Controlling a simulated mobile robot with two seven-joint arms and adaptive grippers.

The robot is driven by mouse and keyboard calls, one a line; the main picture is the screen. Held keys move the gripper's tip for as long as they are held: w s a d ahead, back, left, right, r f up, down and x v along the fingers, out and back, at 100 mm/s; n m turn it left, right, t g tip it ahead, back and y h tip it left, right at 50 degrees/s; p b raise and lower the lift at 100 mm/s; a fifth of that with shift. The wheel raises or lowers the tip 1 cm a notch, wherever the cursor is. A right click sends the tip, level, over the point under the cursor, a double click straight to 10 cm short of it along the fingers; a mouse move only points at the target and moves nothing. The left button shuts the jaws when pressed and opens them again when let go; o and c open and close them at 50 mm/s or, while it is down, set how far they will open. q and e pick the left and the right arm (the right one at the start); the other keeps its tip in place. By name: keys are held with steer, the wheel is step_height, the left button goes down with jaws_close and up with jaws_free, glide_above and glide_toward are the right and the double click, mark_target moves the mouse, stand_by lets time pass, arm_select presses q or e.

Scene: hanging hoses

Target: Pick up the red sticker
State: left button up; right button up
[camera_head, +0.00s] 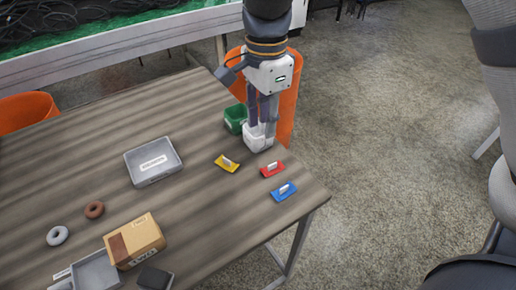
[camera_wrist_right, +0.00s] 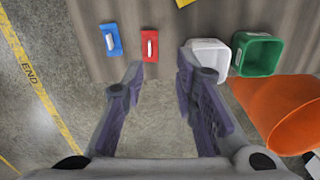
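The red sticker (camera_head: 272,169) is a small red piece with a whitish strip on it. It lies near the right edge of the wooden table, between the yellow and blue ones in the head view. In the right wrist view the red sticker (camera_wrist_right: 150,45) lies just beyond the left fingertip. My right gripper (camera_head: 262,122) points down near the small white bin, above and left of the red sticker in the picture. In the right wrist view my right gripper (camera_wrist_right: 160,66) has its fingers spread, with nothing between them. My left gripper is not in view.
A yellow sticker (camera_head: 227,163) and a blue sticker (camera_head: 284,191) lie close by. A white bin (camera_head: 257,142) and a green bin (camera_head: 235,118) stand near the table edge. A grey case (camera_head: 153,161) and a cardboard box (camera_head: 134,241) sit further left. An orange bin (camera_wrist_right: 283,112) stands beyond the edge.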

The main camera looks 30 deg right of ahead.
mark_target(269, 164)
steer(key=f, duration=0.4)
steer(key=s+f, duration=0.1)
steer(key=f, duration=0.3)
steer(key=f+b, duration=0.1)
steer(key=f, duration=0.3)
steer(key=shift+s+d, duration=0.2)
steer(key=shift+s, duration=0.2)
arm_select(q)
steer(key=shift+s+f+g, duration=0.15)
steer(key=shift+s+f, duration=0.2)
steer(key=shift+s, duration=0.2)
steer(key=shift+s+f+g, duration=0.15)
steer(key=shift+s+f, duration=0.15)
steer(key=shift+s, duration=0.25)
arm_select(e)
steer(key=shift+r, duration=0.1)
jaws_close()
